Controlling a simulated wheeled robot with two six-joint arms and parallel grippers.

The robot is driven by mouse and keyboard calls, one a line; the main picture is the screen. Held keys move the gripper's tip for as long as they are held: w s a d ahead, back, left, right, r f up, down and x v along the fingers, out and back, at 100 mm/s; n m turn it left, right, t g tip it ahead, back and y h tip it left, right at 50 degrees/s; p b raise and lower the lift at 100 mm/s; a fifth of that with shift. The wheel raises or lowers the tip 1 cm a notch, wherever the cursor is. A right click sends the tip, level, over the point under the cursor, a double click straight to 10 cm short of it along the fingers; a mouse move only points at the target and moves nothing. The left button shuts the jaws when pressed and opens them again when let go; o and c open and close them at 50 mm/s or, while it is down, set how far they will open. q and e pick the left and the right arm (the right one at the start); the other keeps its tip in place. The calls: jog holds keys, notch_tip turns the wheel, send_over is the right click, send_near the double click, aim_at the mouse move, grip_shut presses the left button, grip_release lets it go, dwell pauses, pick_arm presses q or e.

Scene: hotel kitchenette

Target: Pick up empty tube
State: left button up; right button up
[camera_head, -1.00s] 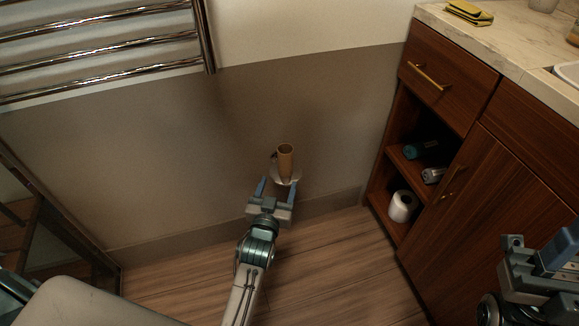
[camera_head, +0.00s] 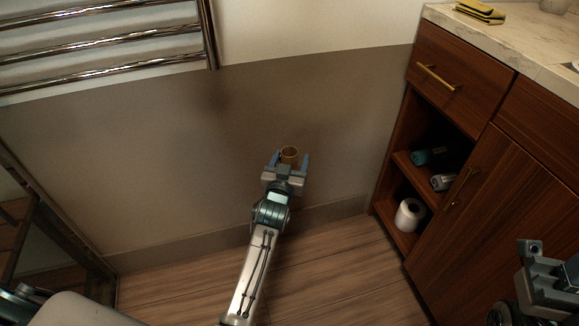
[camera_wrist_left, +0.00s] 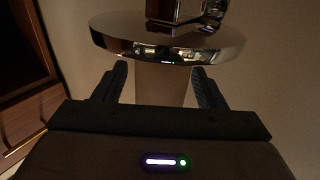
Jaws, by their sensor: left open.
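My left gripper (camera_head: 288,163) is open, with one finger on each side of the tube. In the left wrist view the tan tube (camera_wrist_left: 160,88) is between the two dark fingers, against a shiny round chrome plate (camera_wrist_left: 165,45). I cannot tell whether the fingers touch it. The tube's lower part is hidden by my gripper in the head view. My right gripper (camera_head: 550,268) is partly in view at the lower right, away from the tube.
A wooden cabinet (camera_head: 420,190) with open shelves stands on the right. A white roll (camera_head: 409,215) and bottles are on its shelves. A chrome towel rail (camera_head: 110,43) hangs at upper left. The wood floor (camera_head: 330,268) is clear.

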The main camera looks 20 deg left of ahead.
pick_arm(q)
jog(key=c, duration=1.1)
